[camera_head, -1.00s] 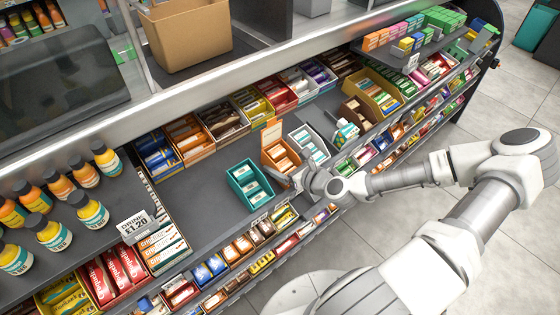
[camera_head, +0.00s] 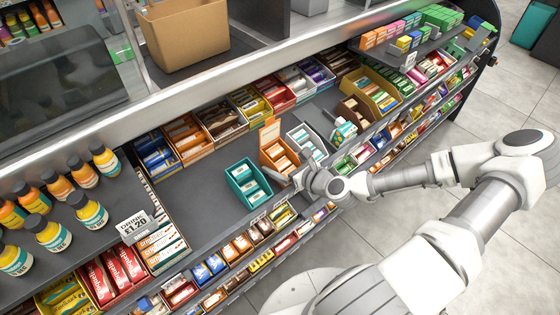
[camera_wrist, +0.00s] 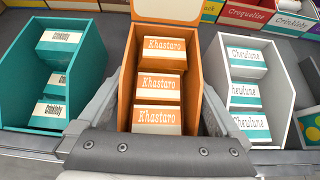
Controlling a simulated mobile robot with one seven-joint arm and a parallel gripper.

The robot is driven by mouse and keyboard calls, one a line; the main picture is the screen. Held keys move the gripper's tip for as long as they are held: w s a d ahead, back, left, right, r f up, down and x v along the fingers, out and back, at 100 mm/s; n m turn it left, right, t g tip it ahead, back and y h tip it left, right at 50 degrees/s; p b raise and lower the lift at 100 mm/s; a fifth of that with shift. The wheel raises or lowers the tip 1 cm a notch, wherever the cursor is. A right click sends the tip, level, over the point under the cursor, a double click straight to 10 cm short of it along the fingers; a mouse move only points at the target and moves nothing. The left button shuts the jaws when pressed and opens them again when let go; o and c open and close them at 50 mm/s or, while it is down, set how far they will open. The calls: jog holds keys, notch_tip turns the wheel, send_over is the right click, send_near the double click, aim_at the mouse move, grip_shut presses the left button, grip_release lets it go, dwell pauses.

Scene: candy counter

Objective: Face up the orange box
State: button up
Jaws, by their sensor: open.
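The orange box (camera_head: 268,134) stands on the grey shelf between a teal box and a white box. In the wrist view the orange box (camera_wrist: 122,112) is in the middle, with several orange and cream "Khastaro" packets (camera_wrist: 160,85) in a row inside it and a cream panel raised at its back. My gripper (camera_head: 293,180) is at the front of the orange box. In the wrist view its fingers (camera_wrist: 152,112) are apart, one on each side of the box's front end. Whether they touch the walls cannot be told. The wrist body hides the box's front wall.
The teal box (camera_head: 240,172) with "Crinkloby" packets is close on the left. The white box (camera_head: 320,138) with "Chewlune" packets is close on the right. A row of filled boxes (camera_head: 222,122) stands behind. The shelf left of the teal box (camera_head: 200,200) is bare.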

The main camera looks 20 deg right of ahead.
aim_at(290, 167)
jog(key=shift+p+v, duration=1.05)
jog(key=shift+v, duration=2.05)
jog(key=p+v, duration=0.7)
jog(key=v, duration=1)
jog(key=shift+s, duration=0.2)
